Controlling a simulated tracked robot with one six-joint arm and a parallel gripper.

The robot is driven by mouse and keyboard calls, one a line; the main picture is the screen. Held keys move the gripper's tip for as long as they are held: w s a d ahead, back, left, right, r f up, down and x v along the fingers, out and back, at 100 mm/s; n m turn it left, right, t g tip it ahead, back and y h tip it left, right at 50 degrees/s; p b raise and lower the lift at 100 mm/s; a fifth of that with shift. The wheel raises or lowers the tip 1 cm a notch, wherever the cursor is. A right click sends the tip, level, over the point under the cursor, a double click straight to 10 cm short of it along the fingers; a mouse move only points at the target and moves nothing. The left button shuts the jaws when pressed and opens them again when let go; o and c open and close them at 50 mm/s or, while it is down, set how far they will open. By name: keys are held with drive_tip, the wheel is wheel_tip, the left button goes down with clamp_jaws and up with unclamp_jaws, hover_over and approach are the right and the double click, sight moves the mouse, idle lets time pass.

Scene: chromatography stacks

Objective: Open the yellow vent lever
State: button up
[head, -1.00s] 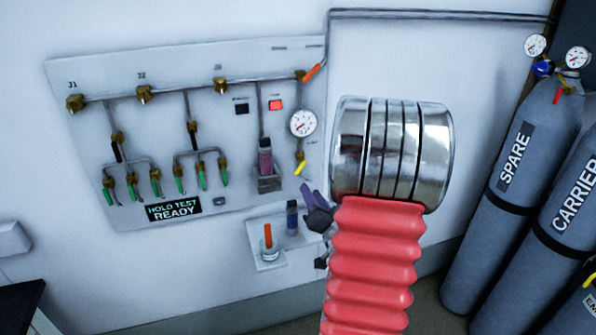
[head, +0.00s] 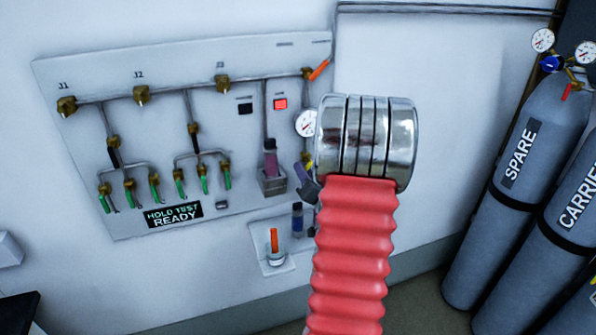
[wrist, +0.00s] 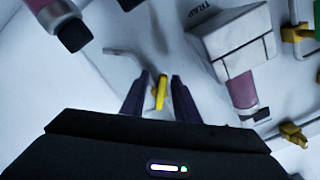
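The yellow vent lever (wrist: 161,92) shows in the wrist view between the two purple fingers of my gripper (wrist: 160,78). The fingers are open, with a narrow gap on each side of the lever. In the head view only a small piece of the yellow lever (head: 309,165) shows below the gauge, beside my gripper (head: 305,180). My arm's silver and red links hide much of that area. How deep the lever sits between the fingers is hard to tell.
The white panel (head: 130,75) carries a round gauge (head: 307,123), an orange lever (head: 319,69), green-handled valves and a vial in a holder (head: 271,180). A small shelf (head: 277,268) is below. Gas cylinders (head: 515,150) stand at right. In the wrist view, the TRAP block (wrist: 232,45) is close right.

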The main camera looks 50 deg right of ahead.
drive_tip(key=shift+w, duration=0.15)
drive_tip(key=shift+c, duration=0.5)
clamp_jaws()
drive_tip(key=shift+d, duration=0.2)
drive_tip(key=shift+a, duration=0.1)
drive_tip(key=shift+f, duration=0.1)
drive_tip(key=shift+n, duration=0.3)
drive_tip(key=shift+s+d+f+n, duration=0.2)
drive_tip(key=shift+d+n, duration=0.05)
drive_tip(key=shift+n, duration=1)
drive_tip(key=shift+s+d+f+n, duration=0.15)
drive_tip(key=shift+s+d+n, duration=0.1)
drive_tip(key=shift+n, duration=0.95)
drive_tip(key=shift+s+d+f+n, duration=0.2)
drive_tip(key=shift+d+n, duration=0.05)
drive_tip(key=shift+n, duration=1)
